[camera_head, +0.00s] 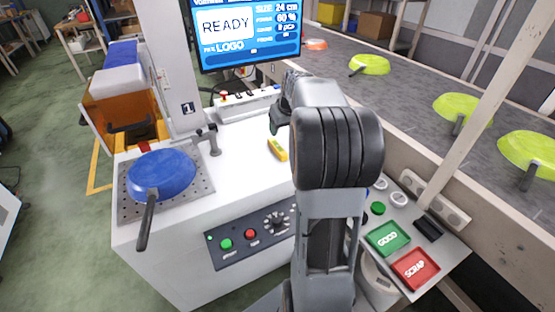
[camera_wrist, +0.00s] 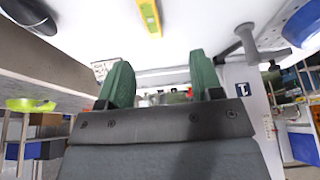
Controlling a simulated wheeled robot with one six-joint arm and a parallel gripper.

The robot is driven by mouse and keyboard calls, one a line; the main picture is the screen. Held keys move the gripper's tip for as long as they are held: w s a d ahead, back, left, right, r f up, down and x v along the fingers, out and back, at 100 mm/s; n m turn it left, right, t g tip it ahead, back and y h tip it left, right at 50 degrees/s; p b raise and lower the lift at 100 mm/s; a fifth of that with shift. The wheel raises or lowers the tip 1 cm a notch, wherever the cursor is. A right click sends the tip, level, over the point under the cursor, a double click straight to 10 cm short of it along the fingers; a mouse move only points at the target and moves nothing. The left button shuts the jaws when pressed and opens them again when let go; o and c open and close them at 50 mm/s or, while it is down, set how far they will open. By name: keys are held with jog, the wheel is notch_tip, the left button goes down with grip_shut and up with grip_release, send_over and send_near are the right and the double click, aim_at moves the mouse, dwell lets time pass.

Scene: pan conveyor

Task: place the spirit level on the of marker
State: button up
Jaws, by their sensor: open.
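The yellow spirit level (camera_head: 277,149) lies on the white bench top, left of my arm in the head view. It also shows at the top of the wrist view (camera_wrist: 149,17), apart from my fingers. My gripper (camera_head: 277,122) is open and empty above the bench, beyond the level and partly hidden by my wrist. In the wrist view the two green fingers (camera_wrist: 161,82) stand apart with nothing between them. A small white label with dark print (camera_wrist: 104,69) shows there; I cannot read it or tell whether it is the marker.
A blue pan (camera_head: 163,172) sits on a perforated plate at the bench's left, beside a grey post (camera_head: 214,142). A screen (camera_head: 247,32) stands behind. Green GOOD (camera_head: 388,238) and red SCRAP (camera_head: 415,268) pads lie front right. Green pans (camera_head: 462,109) are on the conveyor (camera_head: 405,95).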

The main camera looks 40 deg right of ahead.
notch_tip(320, 180, down, 3)
jog(key=w+d, duration=0.1)
jog(key=d, duration=0.1)
jog(key=b, duration=0.1)
send_over(279, 148)
jog(key=s, duration=0.3)
notch_tip(279, 148, down, 5)
jog(key=shift+w+a+f, duration=0.1)
jog(key=shift+w, duration=0.05)
jog(key=shift+x, duration=3.2)
jog(key=shift+w, duration=0.15)
jog(key=c, duration=1.1)
